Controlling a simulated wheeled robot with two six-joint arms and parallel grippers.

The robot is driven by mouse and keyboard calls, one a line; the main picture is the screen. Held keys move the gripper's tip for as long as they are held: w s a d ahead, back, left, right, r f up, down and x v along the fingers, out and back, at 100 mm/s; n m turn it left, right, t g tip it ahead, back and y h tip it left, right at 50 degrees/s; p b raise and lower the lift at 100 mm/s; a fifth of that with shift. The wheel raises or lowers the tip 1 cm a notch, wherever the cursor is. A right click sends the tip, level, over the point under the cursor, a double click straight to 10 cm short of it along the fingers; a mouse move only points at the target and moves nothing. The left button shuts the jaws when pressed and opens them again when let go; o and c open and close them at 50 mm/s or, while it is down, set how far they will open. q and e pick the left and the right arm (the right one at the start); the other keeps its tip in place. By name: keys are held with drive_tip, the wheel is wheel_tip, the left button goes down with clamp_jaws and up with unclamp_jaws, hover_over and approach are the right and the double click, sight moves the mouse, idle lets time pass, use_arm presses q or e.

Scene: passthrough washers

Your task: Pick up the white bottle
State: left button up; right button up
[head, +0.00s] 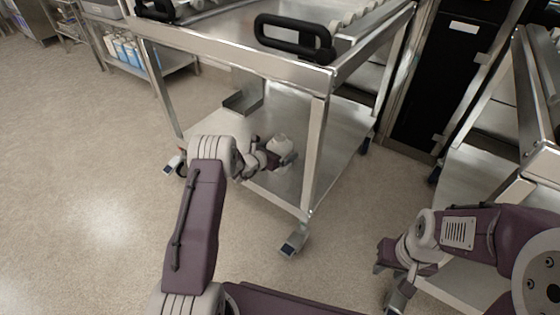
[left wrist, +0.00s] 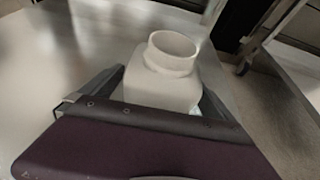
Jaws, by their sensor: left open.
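The white bottle (left wrist: 165,88) shows large in the left wrist view, upright and with an open round neck. In the head view it is a small pale shape (head: 281,144) on the lower shelf of the steel cart, partly hidden by my left gripper (head: 276,156). In the left wrist view my left gripper (left wrist: 164,80) is open, with one finger on each side of the bottle. Contact with the fingers is not visible. My right gripper (head: 388,271) hangs low at the right, away from the bottle; its finger opening is not clear.
The steel cart (head: 313,150) has an upper frame with black handles (head: 295,38) above the shelf and a corner leg right of the bottle. A second cart (head: 465,205) stands at the right. The floor (head: 85,180) at the left is clear.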

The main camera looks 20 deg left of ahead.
use_arm(q)
drive_tip(key=c, duration=1.4)
drive_tip(key=shift+c, duration=0.2)
drive_tip(key=shift+r, duration=0.15)
use_arm(e)
drive_tip(key=shift+r, duration=0.1)
